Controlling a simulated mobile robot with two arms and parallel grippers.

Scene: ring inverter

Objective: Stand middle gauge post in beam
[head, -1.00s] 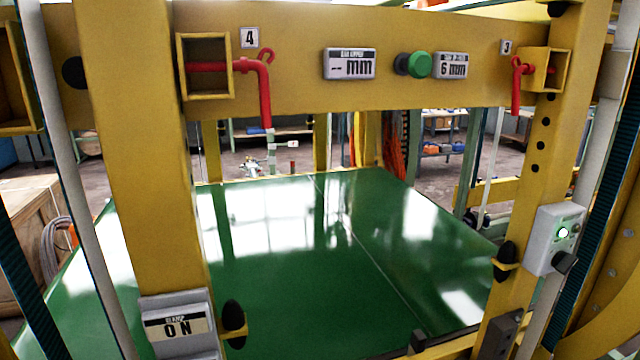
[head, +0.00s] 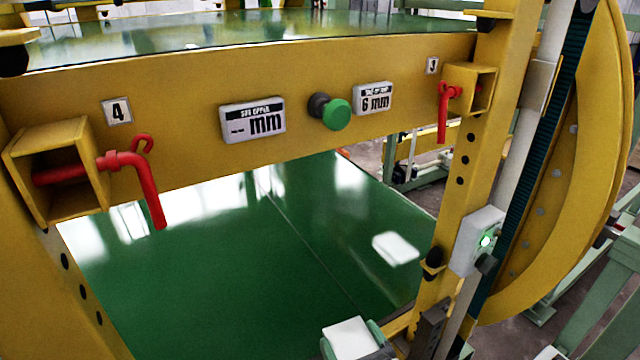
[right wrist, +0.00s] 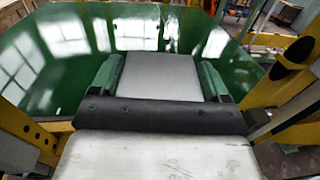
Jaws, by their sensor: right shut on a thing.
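The yellow beam (head: 200,160) crosses the head view, with a green table top above and behind it. My right gripper (head: 352,342) shows at the bottom edge of the head view, low in front of the beam. Its green fingers also show in the right wrist view (right wrist: 160,78), shut on a flat, pale grey piece (right wrist: 158,72). I take this piece to be the gauge post; only its pale face shows, and its lower part is hidden. It also shows white in the head view (head: 349,336). My left gripper is not in view.
The beam carries red pins at the left (head: 140,175) and right (head: 445,105), a green button (head: 337,115) and a display reading 6 mm (head: 374,98). A glossy green bed (head: 270,250) lies below. A yellow upright (head: 470,170) with a lit switch box stands right.

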